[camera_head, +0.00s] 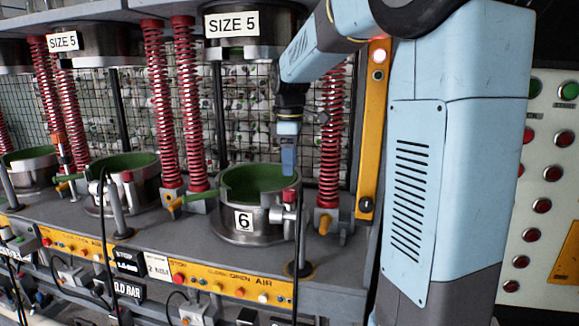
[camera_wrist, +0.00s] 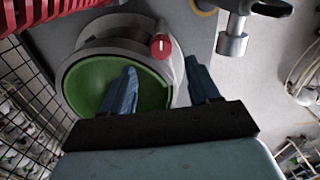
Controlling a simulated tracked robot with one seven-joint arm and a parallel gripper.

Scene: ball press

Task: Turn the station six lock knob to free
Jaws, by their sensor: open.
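The station six mould (camera_head: 231,215) is a metal cup with a green inside and a "6" label. It stands on the grey bench, and its green bowl shows in the wrist view (camera_wrist: 85,85). The lock knob (camera_wrist: 160,46) is small, round and red with a white mark, on the cup's rim; it also shows in the head view (camera_head: 289,196). My gripper (camera_head: 288,172) points down over the cup's right rim, above the knob. In the wrist view my gripper (camera_wrist: 160,64) is open and empty. The knob lies just beyond the fingertips, about midway between them, apart from both.
Red springs (camera_head: 330,140) stand behind the cup, and the upper "SIZE 5" press head (camera_head: 232,45) hangs above it. A metal post (camera_wrist: 233,42) stands beside the cup. A yellow button panel (camera_head: 215,283) runs along the bench front. Neighbouring cups (camera_head: 120,190) stand to the left.

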